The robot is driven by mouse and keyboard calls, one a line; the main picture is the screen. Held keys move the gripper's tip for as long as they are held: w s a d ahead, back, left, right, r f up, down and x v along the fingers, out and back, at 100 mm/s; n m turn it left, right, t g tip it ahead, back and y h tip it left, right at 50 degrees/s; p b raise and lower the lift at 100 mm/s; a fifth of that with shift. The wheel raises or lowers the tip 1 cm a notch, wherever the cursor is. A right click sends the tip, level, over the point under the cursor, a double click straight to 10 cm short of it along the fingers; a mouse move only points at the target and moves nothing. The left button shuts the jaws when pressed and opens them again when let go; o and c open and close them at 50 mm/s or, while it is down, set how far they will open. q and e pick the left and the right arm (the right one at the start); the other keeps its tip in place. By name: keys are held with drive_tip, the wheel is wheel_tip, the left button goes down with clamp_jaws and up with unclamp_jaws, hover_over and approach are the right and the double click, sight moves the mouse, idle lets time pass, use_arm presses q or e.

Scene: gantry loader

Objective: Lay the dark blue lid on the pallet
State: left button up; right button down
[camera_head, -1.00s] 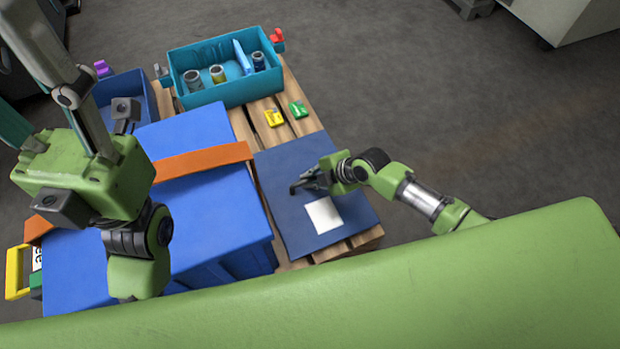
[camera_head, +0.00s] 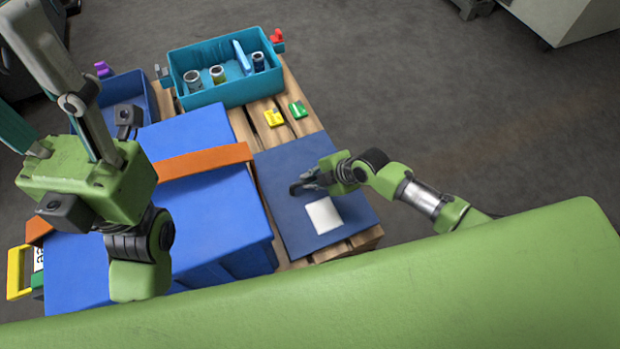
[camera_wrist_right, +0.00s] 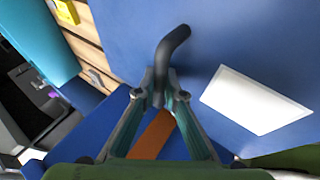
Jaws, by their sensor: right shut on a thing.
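The dark blue lid (camera_head: 282,186), a flat panel with a white label and a dark handle (camera_wrist_right: 172,48), lies over the right part of the wooden pallet (camera_head: 365,240). I cannot tell whether it rests fully on the slats. My right gripper (camera_head: 308,181) is shut on the lid's dark handle. In the right wrist view my right gripper (camera_wrist_right: 160,88) has its fingertips at the base of the bent handle, with the lid (camera_wrist_right: 225,35) behind. My left arm comes in from the left over a blue crate, but its fingers do not show.
A large blue crate (camera_head: 215,210) with an orange strap (camera_head: 205,163) stands left of the lid. A teal bin (camera_head: 235,93) with cans stands at the back. A yellow piece (camera_head: 273,117) and a green piece (camera_head: 298,109) lie on the slats. The floor to the right is clear.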

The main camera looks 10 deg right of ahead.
drive_tip(key=shift+f, duration=0.1)
drive_tip(key=shift+f+b, duration=0.35)
drive_tip(key=shift+f, duration=0.05)
drive_tip(key=c, duration=2)
unclamp_jaws()
drive_tip(key=shift+c, duration=0.2)
drive_tip(key=shift+s, duration=0.1)
drive_tip(key=v, duration=1.2)
drive_tip(key=shift+r, duration=0.1)
